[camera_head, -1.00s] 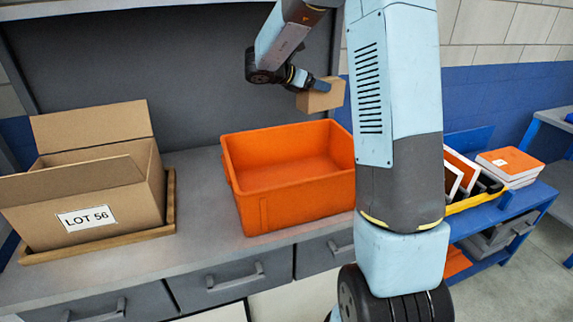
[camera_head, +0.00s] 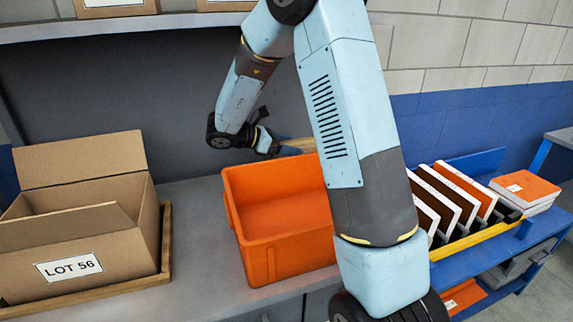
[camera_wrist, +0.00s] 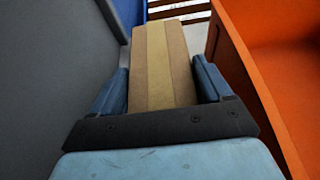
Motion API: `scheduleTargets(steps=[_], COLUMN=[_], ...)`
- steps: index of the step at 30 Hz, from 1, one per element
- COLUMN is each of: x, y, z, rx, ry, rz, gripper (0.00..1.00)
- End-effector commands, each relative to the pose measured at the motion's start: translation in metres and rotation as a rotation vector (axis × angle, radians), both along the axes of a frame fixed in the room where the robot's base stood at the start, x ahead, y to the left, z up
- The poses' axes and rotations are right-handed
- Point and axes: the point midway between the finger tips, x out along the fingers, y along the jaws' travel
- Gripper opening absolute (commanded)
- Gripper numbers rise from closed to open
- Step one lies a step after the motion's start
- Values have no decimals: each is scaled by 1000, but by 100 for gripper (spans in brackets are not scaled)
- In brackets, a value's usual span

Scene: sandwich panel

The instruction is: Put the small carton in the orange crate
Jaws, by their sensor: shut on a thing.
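The small carton (camera_wrist: 165,65) is brown with a lighter tape strip and sits between both fingers of my gripper (camera_wrist: 165,85) in the wrist view. In the head view, only a sliver of the carton (camera_head: 299,144) shows beside my gripper (camera_head: 283,148), behind the far rim of the orange crate; my arm and the crate hide the rest. The orange crate (camera_head: 258,262) stands on the grey bench, and its visible inside is empty. In the wrist view the crate wall (camera_wrist: 252,80) is to the right of the carton, which appears outside the crate.
An open cardboard box labelled LOT 56 (camera_head: 85,250) stands on a wooden tray (camera_head: 166,240) left of the crate. A grey back panel (camera_head: 110,90) rises behind the bench. Books or binders (camera_head: 455,195) stand in a rack at right. An orange-topped stack (camera_head: 525,188) lies beside them.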

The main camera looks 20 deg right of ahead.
Motion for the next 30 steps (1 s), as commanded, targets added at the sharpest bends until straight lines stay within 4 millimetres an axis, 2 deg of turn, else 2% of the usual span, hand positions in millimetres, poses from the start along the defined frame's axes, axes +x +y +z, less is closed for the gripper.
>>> scheduleTargets(steps=[5,13,20,21,27,30], x=[0,0,0,0,0,0], y=[-2,-3,-2,-2,-2,-2], z=[-10,-41,-44,-44,-44,-44], rx=[0,0,1,1,1,1], ry=[1,2,-1,-1,-1,-1], rz=[-2,-2,-3,-3,-3,-3], gripper=[43,43,43,82,100,100])
